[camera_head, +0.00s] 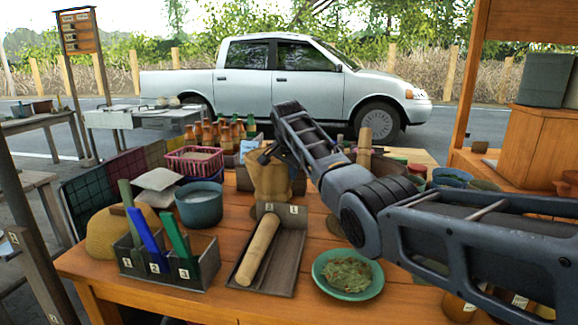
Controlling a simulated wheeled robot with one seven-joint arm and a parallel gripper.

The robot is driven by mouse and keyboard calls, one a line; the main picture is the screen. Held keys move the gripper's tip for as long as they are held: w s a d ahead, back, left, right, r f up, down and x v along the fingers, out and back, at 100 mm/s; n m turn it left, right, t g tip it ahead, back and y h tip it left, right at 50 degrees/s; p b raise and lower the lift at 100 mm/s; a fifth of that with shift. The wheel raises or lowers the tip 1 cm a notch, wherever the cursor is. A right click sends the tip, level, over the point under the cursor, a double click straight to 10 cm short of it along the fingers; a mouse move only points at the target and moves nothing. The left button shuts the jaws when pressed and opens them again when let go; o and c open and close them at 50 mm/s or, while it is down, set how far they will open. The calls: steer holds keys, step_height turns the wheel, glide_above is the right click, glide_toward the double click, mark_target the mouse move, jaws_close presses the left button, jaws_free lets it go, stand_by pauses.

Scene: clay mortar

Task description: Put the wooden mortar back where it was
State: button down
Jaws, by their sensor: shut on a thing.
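The wooden mortar (268,182), a tan, roughly cup-shaped vessel, is near the middle of the table behind the pestle tray. My gripper (267,154) is at its upper rim, shut on it. The mortar looks upright; I cannot tell whether its base touches the table, as the tray's raised back hides its lower part. A thick wooden pestle (258,248) lies in the grey tray (285,262) in front. Another upright wooden pestle (364,148) shows behind my arm, and what it stands in is largely hidden.
A grey divided box (200,270) with blue and green handles stands front left, beside a blue-grey pot (200,204). A green plate of herbs (348,286) is front right. Bottles (215,132) and a pink basket (194,160) stand behind. Bare wood (322,250) shows between tray and plate.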

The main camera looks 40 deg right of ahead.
mark_target(290, 192)
steer(key=shift+w+f, duration=0.1)
steer(key=shift+f, duration=2.25)
steer(key=c, duration=1.5)
jaws_free()
steer(key=shift+f, duration=0.2)
steer(key=o, duration=0.4)
steer(key=shift+c, duration=0.2)
steer(key=v, duration=1.2)
steer(key=shift+p, duration=0.35)
